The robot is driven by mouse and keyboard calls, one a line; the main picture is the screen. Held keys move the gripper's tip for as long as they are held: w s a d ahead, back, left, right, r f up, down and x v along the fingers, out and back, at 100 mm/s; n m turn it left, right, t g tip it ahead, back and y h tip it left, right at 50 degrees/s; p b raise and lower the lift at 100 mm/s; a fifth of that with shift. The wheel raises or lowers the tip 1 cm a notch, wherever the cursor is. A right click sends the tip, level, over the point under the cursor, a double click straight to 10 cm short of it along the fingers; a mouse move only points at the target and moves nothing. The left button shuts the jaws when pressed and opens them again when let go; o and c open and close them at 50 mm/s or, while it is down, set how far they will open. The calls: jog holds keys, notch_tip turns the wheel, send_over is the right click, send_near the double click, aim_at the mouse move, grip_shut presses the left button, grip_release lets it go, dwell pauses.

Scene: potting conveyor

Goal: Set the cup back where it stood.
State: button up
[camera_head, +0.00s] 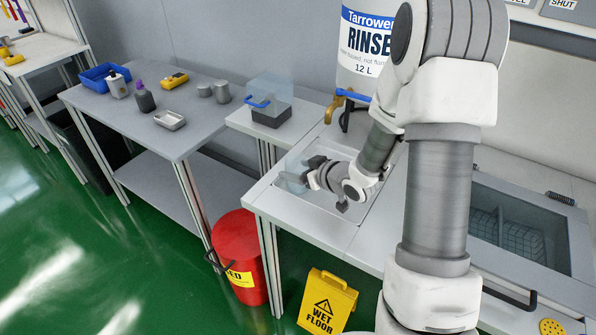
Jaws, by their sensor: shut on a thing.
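My arm reaches down and left over the white bench on the right. My gripper (303,178) is low over a pale recessed tray or basin (352,213) in the bench top. It is shut on a clear, faintly bluish cup (291,183) at its left side. The cup is small and see-through in this view, so its tilt is hard to tell. I cannot tell whether its base touches the surface below.
A rinse tank (362,45) with a brass tap (335,107) stands behind my gripper. A clear box with a blue handle (270,103) is at the back left. A red bin (238,250) and yellow wet floor sign (327,303) stand in front. A grey side table (190,138) holds several items.

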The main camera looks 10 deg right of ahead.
jog(key=shift+f, duration=0.15)
jog(key=o, duration=1.4)
jog(key=shift+d+r, duration=0.1)
jog(key=shift+r, duration=0.3)
jog(key=p+v, duration=0.2)
jog(key=v, duration=1)
jog(key=shift+f, duration=0.2)
jog(key=shift+r, duration=0.1)
